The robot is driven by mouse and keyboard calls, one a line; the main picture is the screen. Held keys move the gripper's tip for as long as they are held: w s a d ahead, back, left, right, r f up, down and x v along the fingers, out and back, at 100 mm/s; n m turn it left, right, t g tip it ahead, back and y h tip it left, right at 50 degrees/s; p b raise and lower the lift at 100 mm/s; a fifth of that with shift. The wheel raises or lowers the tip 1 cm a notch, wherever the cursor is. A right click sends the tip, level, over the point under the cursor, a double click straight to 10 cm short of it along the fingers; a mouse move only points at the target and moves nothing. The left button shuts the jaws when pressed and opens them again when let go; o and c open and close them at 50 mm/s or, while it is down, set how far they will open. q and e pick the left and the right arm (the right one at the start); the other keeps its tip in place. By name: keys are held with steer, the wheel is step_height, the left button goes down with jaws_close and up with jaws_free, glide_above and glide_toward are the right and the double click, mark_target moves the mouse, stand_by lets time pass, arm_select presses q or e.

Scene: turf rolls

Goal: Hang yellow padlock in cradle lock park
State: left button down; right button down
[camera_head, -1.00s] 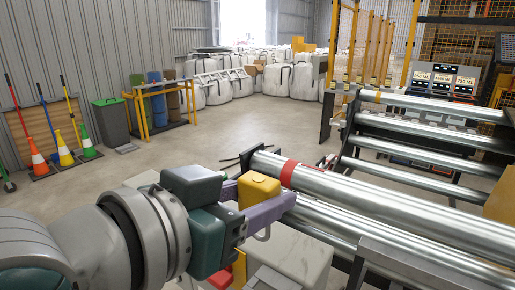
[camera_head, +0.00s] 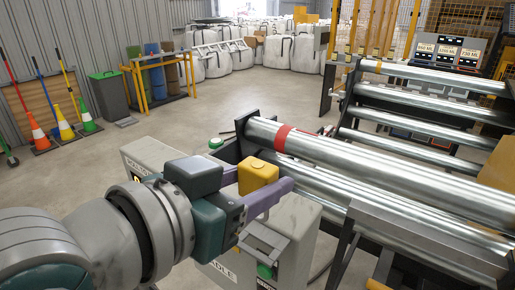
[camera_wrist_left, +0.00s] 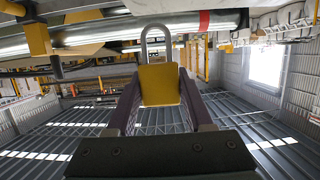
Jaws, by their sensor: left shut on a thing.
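My left gripper (camera_head: 262,190) has purple fingers and is shut on the yellow padlock (camera_head: 257,174). The padlock's yellow body sits between the fingers. In the left wrist view the padlock (camera_wrist_left: 160,85) shows with its grey shackle beyond the fingertips, apparently free of any hook. In the head view the shackle is mostly hidden by the gripper. Below and beyond the gripper is a pale cabinet (camera_head: 300,225) with a label ending in "ADLE" and a grey bracket on top. I cannot tell which part is the cradle lock park. My right gripper is not in view.
Long steel rollers (camera_head: 350,165), one with a red band, run just right of the gripper. A green button (camera_head: 216,143) stands behind it. Cones (camera_head: 65,130) and a grey bin (camera_head: 108,92) stand far left. The floor between is clear.

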mark_target(258, 220)
arm_select(q)
steer(key=shift+f+b, duration=1.05)
steer(key=shift+f, duration=0.75)
steer(key=shift+r, duration=0.1)
steer(key=shift+p, duration=0.65)
steer(key=shift+f+b, duration=2.05)
steer(key=shift+f, duration=0.55)
steer(key=shift+c, duration=1)
jaws_free()
steer(key=shift+s, duration=0.1)
steer(key=v, duration=0.9)
steer(key=shift+s+a, duration=0.25)
